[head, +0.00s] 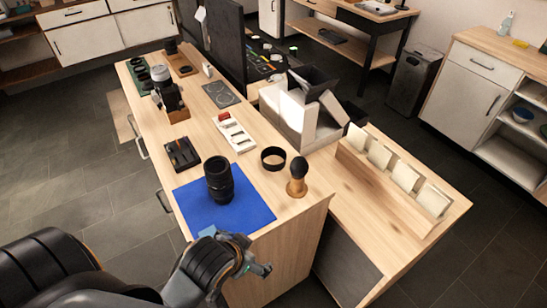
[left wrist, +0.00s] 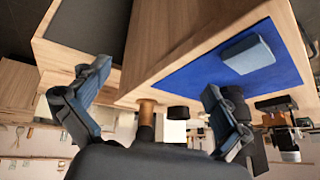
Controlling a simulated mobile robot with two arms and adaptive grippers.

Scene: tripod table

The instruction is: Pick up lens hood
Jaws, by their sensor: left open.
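The lens hood (head: 273,158) is a short black ring lying on the wooden tabletop, right of the blue mat and behind a wooden-handled brush. In the left wrist view a dark ring-like shape (left wrist: 178,112), apparently the hood, shows low between my fingers. My left gripper (head: 252,262) is open and empty at the table's near edge, in front of the blue mat and clear of the hood. Its two fingers also show spread apart in the left wrist view (left wrist: 157,82). My right gripper is not in view.
A black lens (head: 218,180) stands on the blue mat (head: 248,205), with a small light-blue block (head: 207,231) near its front edge. The brush (head: 297,177) stands upright close to the hood. A white tray (head: 234,132) lies behind. A wooden rack (head: 385,190) with cards stands right.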

